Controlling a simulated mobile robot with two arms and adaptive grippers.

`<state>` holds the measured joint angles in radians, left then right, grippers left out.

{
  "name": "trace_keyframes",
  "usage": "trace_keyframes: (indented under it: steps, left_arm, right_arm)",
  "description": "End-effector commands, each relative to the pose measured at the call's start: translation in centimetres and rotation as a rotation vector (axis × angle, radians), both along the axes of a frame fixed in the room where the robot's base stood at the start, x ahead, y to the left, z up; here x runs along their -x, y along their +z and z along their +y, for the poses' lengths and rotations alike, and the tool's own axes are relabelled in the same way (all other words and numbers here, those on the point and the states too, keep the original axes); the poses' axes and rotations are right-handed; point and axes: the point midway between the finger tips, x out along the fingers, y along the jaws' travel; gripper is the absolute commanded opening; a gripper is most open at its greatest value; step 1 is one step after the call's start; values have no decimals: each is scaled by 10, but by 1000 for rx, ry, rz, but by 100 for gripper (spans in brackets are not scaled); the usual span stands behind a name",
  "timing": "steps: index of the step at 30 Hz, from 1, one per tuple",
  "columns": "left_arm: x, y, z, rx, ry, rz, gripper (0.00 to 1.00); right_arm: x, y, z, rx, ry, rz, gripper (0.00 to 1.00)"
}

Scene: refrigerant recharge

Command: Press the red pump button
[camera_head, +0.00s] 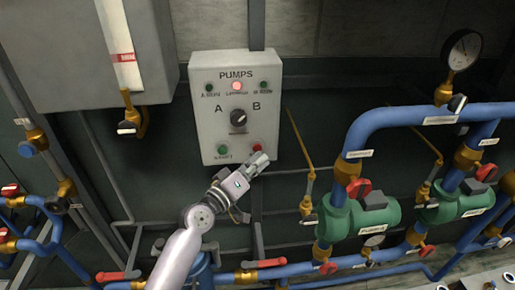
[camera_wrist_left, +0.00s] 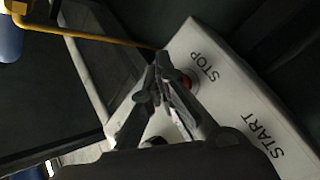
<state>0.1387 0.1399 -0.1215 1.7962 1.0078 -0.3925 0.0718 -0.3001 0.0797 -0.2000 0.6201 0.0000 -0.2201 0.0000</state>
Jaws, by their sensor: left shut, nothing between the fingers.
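The white PUMPS panel (camera_head: 210,130) hangs on the wall in the head view. Its red button (camera_head: 257,147) is at the lower right, and the green button (camera_head: 223,150) is at the lower left. My left gripper (camera_head: 262,158) is shut and empty, with its tips at the panel's lower right corner, just below the red button. My right gripper is not in view.
A black A/B knob (camera_head: 238,118) and a lit red lamp (camera_head: 237,86) are higher on the panel. A grey tank (camera_head: 80,50) is at the upper left. Blue pipes (camera_head: 400,118) and green pumps (camera_head: 358,222) fill the right side.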

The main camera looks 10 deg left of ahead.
Motion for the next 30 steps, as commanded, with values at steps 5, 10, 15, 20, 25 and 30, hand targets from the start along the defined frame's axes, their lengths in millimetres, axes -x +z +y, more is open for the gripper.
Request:
trace_keyframes:
  steps: [5, 10, 15, 20, 25, 30]
  left_arm:
    - [3, 0, -1, 0, -1, 1, 0]
    - [18, 1, -7, 0, -2, 3, 0]
    - [34, 1, -13, -1, -2, 2, 0]
    - [45, 1, -16, 0, -1, 1, 0]
    - [47, 0, -17, 0, -1, 1, 0]
    - [47, 0, -17, 0, -1, 1, 0]
  right_arm:
    - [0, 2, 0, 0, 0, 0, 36]
    - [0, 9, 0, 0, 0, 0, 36]
    - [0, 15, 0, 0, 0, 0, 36]
    - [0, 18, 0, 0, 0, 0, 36]
    - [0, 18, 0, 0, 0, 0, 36]
    - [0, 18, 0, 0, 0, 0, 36]
